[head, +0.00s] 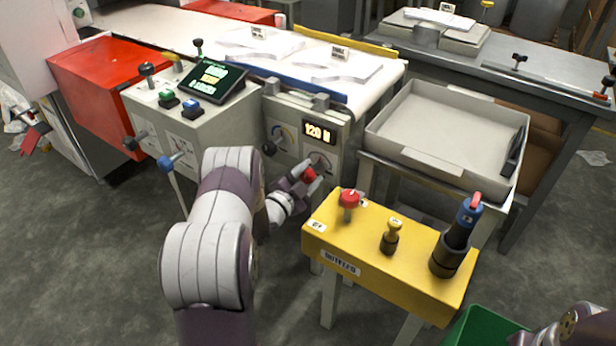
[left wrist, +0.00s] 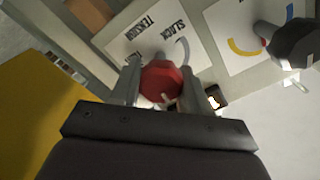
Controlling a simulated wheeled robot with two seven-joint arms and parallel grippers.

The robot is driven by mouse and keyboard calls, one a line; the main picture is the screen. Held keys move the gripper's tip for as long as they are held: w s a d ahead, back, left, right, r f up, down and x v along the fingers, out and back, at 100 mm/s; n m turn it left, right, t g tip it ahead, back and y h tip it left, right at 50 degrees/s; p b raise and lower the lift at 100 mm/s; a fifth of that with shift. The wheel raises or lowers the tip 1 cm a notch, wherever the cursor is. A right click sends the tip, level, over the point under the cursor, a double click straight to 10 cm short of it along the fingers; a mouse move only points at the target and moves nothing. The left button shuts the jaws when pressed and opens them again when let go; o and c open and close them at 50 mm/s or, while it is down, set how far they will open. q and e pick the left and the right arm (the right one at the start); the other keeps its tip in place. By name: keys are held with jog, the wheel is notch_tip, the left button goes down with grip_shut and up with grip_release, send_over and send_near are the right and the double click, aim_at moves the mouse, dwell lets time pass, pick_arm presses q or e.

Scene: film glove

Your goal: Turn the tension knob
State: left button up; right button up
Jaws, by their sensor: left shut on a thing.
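The red tension knob (head: 309,175) sits on the front panel of the machine, below a display (head: 319,132) that reads 120 N. In the left wrist view the knob (left wrist: 161,82) is a faceted red cap in front of a white label (left wrist: 150,38) reading SLACK and TENSION. My left gripper (head: 304,180) is shut on the knob, with one finger on each side of it. The fingers hide part of the knob in the head view. My right gripper is not in view; only part of my right arm shows at the lower right corner.
A black knob (left wrist: 292,44) is beside the gripper.

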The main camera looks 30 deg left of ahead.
pick_arm(q)
jog(key=shift+f+m+b, duration=0.15)
jog(key=shift+m+b, duration=0.35)
jog(key=shift+m, duration=1.5)
jog(key=o, duration=1)
jog(key=shift+o, duration=0.2)
jog(key=s+p, duration=0.3)
jog(key=s, duration=0.9)
jog(key=shift+s+a, duration=0.4)
jog(key=shift+a, duration=0.05)
